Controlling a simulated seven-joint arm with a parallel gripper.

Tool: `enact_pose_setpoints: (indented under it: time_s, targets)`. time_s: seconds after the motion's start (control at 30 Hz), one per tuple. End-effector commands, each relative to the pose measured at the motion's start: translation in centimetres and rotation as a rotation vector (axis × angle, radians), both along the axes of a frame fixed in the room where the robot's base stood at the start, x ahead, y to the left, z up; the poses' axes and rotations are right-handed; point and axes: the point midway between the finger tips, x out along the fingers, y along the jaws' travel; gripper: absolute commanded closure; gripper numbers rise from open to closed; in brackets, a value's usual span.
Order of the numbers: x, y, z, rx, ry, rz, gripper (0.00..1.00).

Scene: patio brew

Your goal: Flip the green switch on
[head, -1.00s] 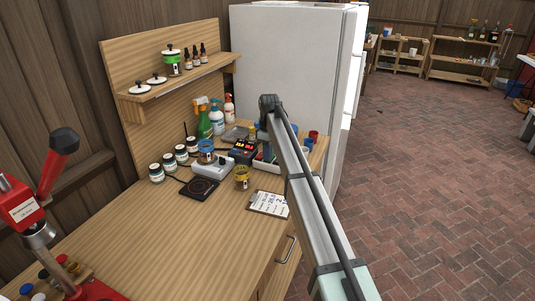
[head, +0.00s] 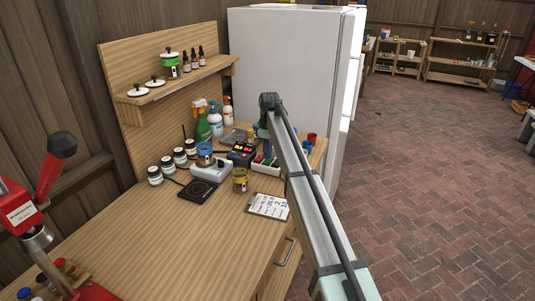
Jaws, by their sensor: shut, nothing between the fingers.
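A white switch box (head: 267,168) with small coloured parts stands on the wooden bench, just left of my forearm. Red and green show on it, but the green switch is too small to make out clearly, and its position cannot be told. My arm comes from the lower right and bends down at its far end over the box. My gripper (head: 264,148) is at the lower end of this bend, small and partly hidden, close to the box. It is shut with nothing seen in it. Whether it touches a switch cannot be told.
A black device with red displays (head: 242,153) stands left of the box. A clipboard (head: 268,206) lies in front.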

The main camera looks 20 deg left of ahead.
Motion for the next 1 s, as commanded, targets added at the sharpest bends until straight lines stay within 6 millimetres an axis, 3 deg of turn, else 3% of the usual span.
enact_pose_setpoints:
  time_s: [0.6,0.8,1.0]
  targets:
    - [-1.2,0.1,10.6,0.001,-0.001,0.0,1.0]
    - [-1.5,0.0,12.7,0.001,-0.001,0.0,1.0]
    - [-1.6,0.0,13.4,0.0,0.0,0.0,1.0]
